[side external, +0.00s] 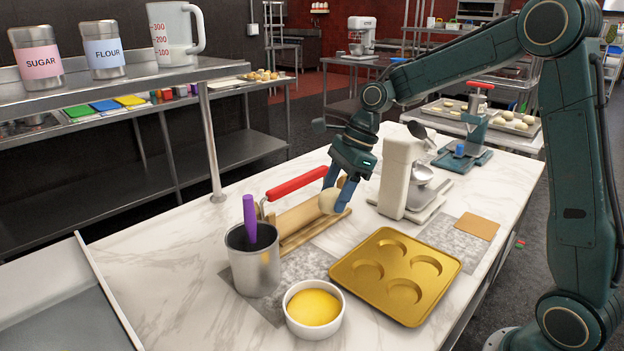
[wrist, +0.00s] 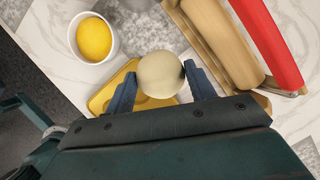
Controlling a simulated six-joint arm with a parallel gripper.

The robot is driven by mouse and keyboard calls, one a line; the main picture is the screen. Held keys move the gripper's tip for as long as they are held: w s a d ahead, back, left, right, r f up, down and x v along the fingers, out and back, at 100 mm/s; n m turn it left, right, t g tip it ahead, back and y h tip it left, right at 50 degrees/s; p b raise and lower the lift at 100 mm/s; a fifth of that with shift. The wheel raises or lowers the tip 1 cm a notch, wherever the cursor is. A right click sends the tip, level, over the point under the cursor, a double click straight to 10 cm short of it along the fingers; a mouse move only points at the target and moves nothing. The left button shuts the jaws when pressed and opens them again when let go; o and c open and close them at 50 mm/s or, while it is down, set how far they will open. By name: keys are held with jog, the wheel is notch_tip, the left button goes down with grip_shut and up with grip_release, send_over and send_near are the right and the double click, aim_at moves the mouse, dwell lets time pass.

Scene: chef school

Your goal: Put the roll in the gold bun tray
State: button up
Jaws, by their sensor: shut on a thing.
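The roll (side external: 327,202) is a pale round dough ball. My gripper (side external: 334,196) is shut on it, above the counter beside the wooden board in the side view. In the wrist view the roll (wrist: 160,75) sits between the two blue fingers of my gripper (wrist: 160,84). The gold bun tray (side external: 377,296) lies flat on the marble counter, to the right of and nearer than the roll in the side view. Its several round hollows look empty. The wrist view shows only part of the tray (wrist: 102,101), partly hidden by the roll and gripper.
A wooden board (side external: 297,237) with a red-handled rolling pin (side external: 297,183) lies left of my gripper. A metal canister (side external: 255,267) with a purple-handled tool and a white bowl of yellow filling (side external: 314,308) stand in front. A cream mixer (side external: 397,180) stands behind the tray.

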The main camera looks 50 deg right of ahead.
jog(key=s+r+m+t, duration=0.1)
jog(key=s+r+m, duration=0.2)
jog(key=s+r, duration=0.4)
jog(key=s, duration=0.3)
jog(key=shift+d+r+h, duration=0.25)
jog(key=shift+h, duration=0.05)
jog(key=shift+f, duration=0.1)
send_over(362, 274)
jog(key=s+d, duration=0.1)
notch_tip(362, 274, down, 16)
jog(key=shift+d+f, duration=0.1)
jog(key=shift+s+f, duration=0.1)
jog(key=shift+f, duration=1.7)
jog(key=shift+f, duration=0.15)
jog(key=o, duration=0.8)
jog(key=shift+c, duration=0.2)
